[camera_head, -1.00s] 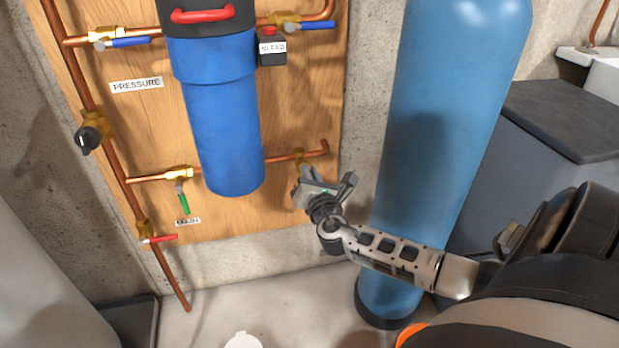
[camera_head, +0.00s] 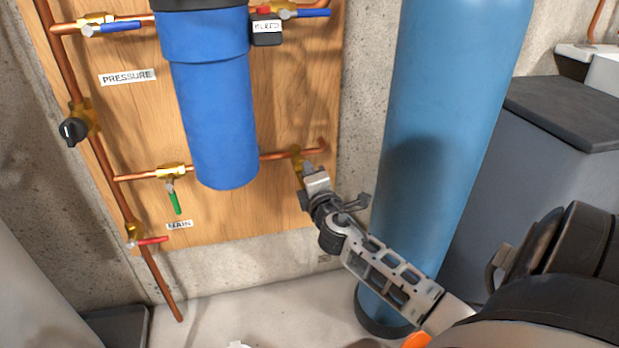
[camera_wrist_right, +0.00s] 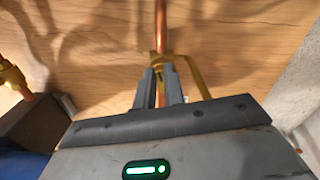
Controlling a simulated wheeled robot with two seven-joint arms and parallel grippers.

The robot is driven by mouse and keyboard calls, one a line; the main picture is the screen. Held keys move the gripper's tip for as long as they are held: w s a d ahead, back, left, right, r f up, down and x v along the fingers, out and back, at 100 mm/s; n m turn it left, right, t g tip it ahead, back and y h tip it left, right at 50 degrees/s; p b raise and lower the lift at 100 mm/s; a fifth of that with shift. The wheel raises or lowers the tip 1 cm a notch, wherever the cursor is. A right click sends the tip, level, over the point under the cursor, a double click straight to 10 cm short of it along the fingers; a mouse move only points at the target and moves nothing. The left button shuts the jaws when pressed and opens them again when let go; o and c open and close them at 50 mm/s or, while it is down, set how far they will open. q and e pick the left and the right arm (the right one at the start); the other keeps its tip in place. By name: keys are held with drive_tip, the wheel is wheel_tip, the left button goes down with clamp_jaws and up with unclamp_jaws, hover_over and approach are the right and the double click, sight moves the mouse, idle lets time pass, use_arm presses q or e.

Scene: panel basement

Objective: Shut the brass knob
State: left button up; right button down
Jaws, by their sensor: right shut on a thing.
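The brass knob (camera_head: 296,155) sits on the lower copper pipe, right of the blue filter housing. My right gripper (camera_head: 309,171) reaches up to it from the lower right and covers most of it. In the right wrist view the brass part (camera_wrist_right: 188,68) shows around and beyond the fingers, with one brass strip running down to the right. The two fingers of the right gripper (camera_wrist_right: 161,78) are close together and shut on the knob. What lies between the fingertips is mostly hidden. My left gripper is not in view.
The blue filter housing (camera_head: 215,125) hangs left of the gripper. A tall blue tank (camera_head: 440,120) stands close on the right. Valves with green (camera_head: 174,198), red (camera_head: 152,240) and black (camera_head: 73,130) handles are on the left. Bare wooden board (camera_head: 255,215) lies below the pipe.

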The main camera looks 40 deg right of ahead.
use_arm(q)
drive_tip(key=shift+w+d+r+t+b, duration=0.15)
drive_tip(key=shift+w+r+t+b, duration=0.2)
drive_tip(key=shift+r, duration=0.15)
use_arm(e)
drive_tip(key=shift+f+m, duration=0.15)
drive_tip(key=shift+m, duration=1.05)
drive_tip(key=c, duration=1.5)
unclamp_jaws()
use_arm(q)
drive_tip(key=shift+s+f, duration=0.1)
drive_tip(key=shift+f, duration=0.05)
